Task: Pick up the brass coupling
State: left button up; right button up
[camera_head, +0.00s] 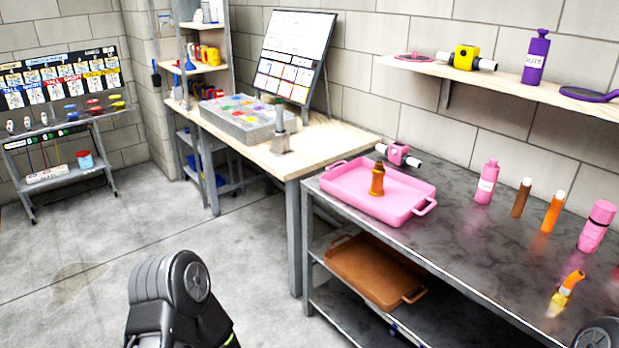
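A small amber-brown, brass-looking piece (377,181) stands upright in the pink tray (345,185) on the grey metal table. It has a narrow neck and may be the brass coupling; I cannot tell for sure. A yellow piece with an orange top (565,290) sits near the table's right front, tilted, and its kind is unclear. Dark parts of my arms show at the bottom left and the bottom right corner. Neither of my grippers is in view.
The metal table (440,240) also holds a pink valve (397,153), a pink bottle (487,182), brown and orange tubes, and a pink cylinder (597,226). An orange tray (375,270) lies on the shelf below. A wooden bench (335,140) adjoins at the back. Floor at left is clear.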

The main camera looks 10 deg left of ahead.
aim_at(378, 172)
jog(key=i+j+z, duration=0.15)
jog(key=z, duration=0.3)
jog(key=i+j+z, duration=0.1)
jog(key=j+z, duration=0.2)
jog(key=z, duration=0.2)
jog(key=j+z, duration=0.25)
jog(key=z, duration=0.2)
jog(key=j+z, duration=0.4)
jog(key=j, duration=1.85)
